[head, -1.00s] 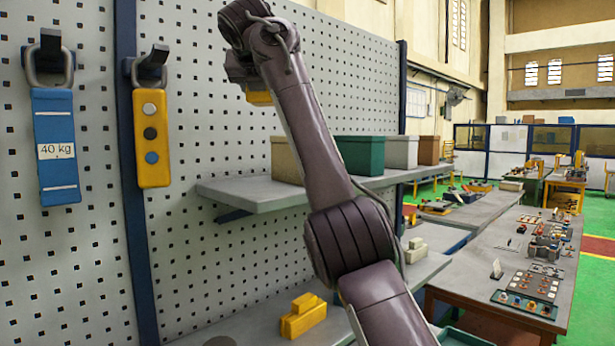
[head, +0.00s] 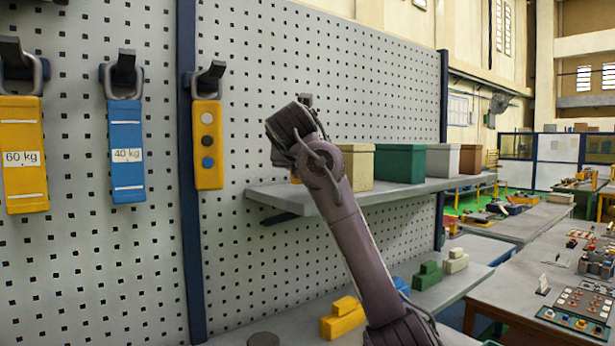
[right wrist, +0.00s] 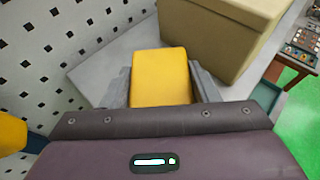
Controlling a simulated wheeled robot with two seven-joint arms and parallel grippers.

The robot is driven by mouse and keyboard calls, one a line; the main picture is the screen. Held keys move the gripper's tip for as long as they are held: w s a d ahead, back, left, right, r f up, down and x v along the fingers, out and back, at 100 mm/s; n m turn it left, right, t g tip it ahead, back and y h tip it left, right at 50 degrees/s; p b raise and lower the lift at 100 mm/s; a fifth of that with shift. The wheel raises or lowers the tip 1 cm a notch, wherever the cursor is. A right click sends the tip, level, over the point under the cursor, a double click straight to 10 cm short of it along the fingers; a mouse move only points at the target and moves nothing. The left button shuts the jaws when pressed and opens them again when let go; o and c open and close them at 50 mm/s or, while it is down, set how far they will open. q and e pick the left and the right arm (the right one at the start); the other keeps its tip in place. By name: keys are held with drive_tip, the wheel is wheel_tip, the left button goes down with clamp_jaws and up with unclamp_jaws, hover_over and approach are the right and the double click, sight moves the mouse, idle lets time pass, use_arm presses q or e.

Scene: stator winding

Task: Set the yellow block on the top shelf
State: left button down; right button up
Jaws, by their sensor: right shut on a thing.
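The yellow block (right wrist: 161,77) is between the fingers of my right gripper (right wrist: 161,88) in the right wrist view. The gripper is shut on it. The grey top shelf (right wrist: 100,72) shows beneath and around the block; contact between them cannot be told. In the head view the top shelf (head: 272,191) runs along the pegboard, and my right gripper (head: 284,165) is at its left part, mostly hidden behind my arm. Only a small bit of the block (head: 295,180) shows there. My left gripper is not in view.
A tan box (right wrist: 222,35) stands close right of the block. Green (head: 401,164), white (head: 442,161) and brown (head: 472,159) boxes stand farther along the shelf. The lower shelf holds yellow (head: 343,318) and green (head: 427,276) stepped blocks. Weights (head: 124,155) hang at left.

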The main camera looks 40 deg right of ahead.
drive_tip(key=shift+w+d+f, duration=0.1)
drive_tip(key=shift+d+f, duration=0.05)
drive_tip(key=shift+f, duration=0.4)
drive_tip(key=shift+w+d+f, duration=0.1)
drive_tip(key=shift+d+f, duration=0.05)
drive_tip(key=shift+f, duration=0.4)
drive_tip(key=shift+d+f, duration=0.1)
drive_tip(key=shift+f, duration=0.1)
drive_tip(key=shift+s+a, duration=0.15)
drive_tip(key=shift+a, duration=0.05)
drive_tip(key=shift+f, duration=0.1)
drive_tip(key=o, duration=0.9)
drive_tip(key=shift+c, duration=0.2)
drive_tip(key=o, duration=0.3)
drive_tip(key=shift+d, duration=0.1)
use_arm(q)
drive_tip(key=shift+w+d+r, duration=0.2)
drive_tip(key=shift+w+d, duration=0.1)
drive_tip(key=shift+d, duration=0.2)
use_arm(e)
drive_tip(key=shift+o, duration=0.2)
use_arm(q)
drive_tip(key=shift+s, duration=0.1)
